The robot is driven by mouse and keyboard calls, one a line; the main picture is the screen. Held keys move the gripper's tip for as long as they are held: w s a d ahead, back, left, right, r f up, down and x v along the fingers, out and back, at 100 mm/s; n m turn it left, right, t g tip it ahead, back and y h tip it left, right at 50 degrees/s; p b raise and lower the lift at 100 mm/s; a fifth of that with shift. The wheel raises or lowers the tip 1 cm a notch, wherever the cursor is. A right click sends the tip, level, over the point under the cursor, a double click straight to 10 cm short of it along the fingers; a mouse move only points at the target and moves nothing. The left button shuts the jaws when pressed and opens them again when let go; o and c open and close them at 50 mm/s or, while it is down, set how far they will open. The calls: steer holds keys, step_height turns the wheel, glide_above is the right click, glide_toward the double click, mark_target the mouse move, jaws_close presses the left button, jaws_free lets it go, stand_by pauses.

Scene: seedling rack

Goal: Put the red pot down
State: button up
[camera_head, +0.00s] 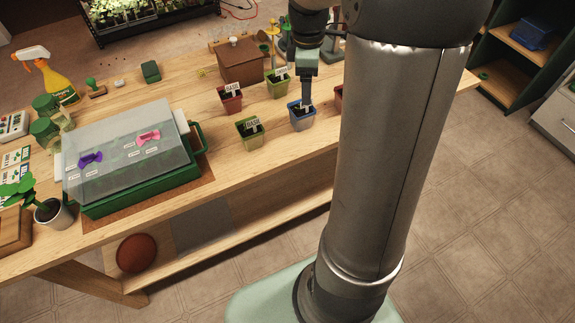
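A second reddish pot (338,98) shows only as a sliver at the edge of my arm, which hides the rest. My gripper (308,103) points down at the blue pot (301,121), its tip at or just behind that pot's rim. I cannot tell whether it touches the blue pot or whether its fingers are open or shut. It is apart from the left red pot.
Green pots stand nearby, one in front (250,131) and one behind (277,86). A brown wooden box (241,61) sits behind the pots. A green tray (140,189) with a clear cover fills the table's left part. Some bare table lies between tray and pots.

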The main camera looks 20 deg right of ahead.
steer(key=s+a+f+m, duration=0.1)
steer(key=s+a+m, duration=0.4)
steer(key=s, duration=0.5)
steer(key=s+a+f+m, duration=0.2)
steer(key=s+a+m, duration=0.4)
steer(key=s+a, duration=0.4)
steer(key=shift+s+m+y, duration=0.2)
steer(key=shift+m+y, duration=0.1)
steer(key=shift+y, duration=0.1)
